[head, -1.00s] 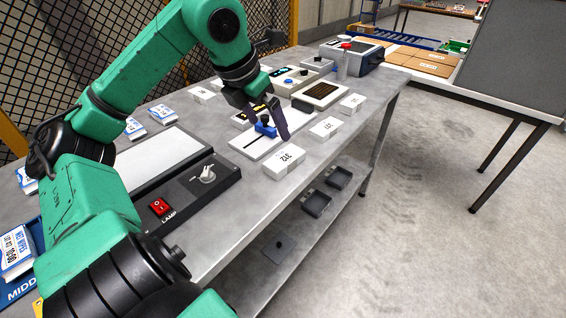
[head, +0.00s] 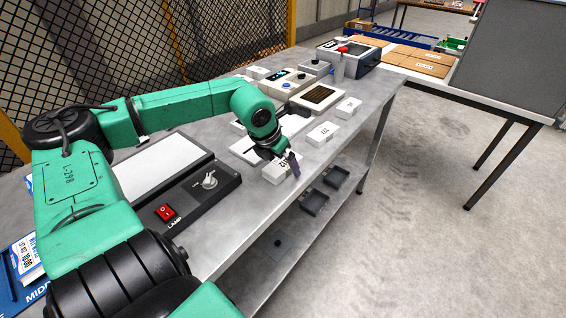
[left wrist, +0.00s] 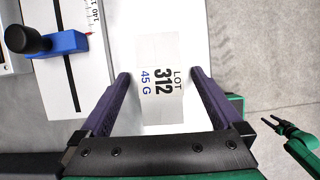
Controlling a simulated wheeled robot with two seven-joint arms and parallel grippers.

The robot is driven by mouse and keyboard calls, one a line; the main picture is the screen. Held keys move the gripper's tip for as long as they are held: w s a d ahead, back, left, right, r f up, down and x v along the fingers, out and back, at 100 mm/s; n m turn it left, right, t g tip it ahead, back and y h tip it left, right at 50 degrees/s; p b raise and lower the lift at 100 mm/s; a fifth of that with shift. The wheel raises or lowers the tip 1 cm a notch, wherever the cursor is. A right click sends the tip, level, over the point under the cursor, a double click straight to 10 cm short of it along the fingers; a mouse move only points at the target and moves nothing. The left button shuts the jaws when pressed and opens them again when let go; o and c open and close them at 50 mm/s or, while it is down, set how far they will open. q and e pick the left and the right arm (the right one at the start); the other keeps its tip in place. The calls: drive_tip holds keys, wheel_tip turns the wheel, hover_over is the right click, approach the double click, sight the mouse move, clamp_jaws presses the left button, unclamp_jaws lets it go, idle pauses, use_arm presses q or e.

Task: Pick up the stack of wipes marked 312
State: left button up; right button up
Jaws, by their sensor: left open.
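The white stack of wipes marked 312 (head: 274,174) lies near the front edge of the grey bench in the head view. Its label, reading LOT 312 45 G, shows upside-up to the side in the left wrist view (left wrist: 160,84). My left gripper (head: 284,160) is over this stack, its fingers open. In the left wrist view the two purple fingers (left wrist: 160,74) stand on either side of the label, with nothing clamped between them. My right gripper (left wrist: 290,128) shows small at the right of the left wrist view; its jaw state is unclear.
A stack marked 311 or similar (head: 323,134) and another white stack (head: 349,107) lie farther along the bench. A ruled slide with a blue clamp (left wrist: 60,43) is beside the 312 stack. The lamp panel (head: 205,188) is nearer me.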

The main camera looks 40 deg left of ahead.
use_arm(q)
drive_tip(key=shift+r, duration=0.1)
drive_tip(key=c, duration=1.5)
